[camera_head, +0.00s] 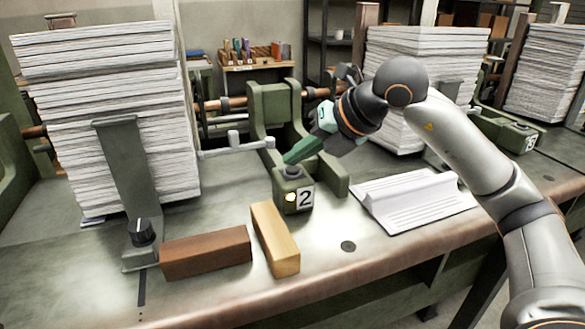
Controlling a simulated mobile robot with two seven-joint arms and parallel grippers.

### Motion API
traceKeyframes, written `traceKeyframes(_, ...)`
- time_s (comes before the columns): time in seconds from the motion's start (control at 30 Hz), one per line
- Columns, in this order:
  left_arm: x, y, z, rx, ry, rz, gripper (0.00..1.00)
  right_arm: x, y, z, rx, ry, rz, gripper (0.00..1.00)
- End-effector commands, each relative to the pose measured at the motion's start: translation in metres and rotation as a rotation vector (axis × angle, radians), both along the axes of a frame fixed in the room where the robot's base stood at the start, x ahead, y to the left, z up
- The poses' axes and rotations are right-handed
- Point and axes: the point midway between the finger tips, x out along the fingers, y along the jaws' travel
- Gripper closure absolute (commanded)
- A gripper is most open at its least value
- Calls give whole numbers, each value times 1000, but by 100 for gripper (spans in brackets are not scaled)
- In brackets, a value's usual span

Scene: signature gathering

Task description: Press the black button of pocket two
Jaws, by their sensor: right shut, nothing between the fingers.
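The green pocket-two box (284,190) stands on the bench in the middle, with a white label reading 2 on its front. The dark button (291,171) sits on top of the box. My right gripper (290,160) comes in from the right, its green fingers shut and empty, pointing down and left. Its tips are right at the button's top; I cannot tell whether they touch it. My left gripper is not in view.
A brown block (205,254) and a tan block (275,240) lie in front of the box. A tall paper stack (110,110) stands left, behind a post with a black knob (141,232). An open folded sheaf (415,200) lies right. Green machine parts (272,100) rise behind the box.

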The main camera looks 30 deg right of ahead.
Motion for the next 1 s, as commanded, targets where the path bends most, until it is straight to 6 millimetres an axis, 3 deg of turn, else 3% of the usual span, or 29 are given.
traceKeyframes(1.0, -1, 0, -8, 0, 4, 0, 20, 0, 0, -9, -1, 4, 1, 100)
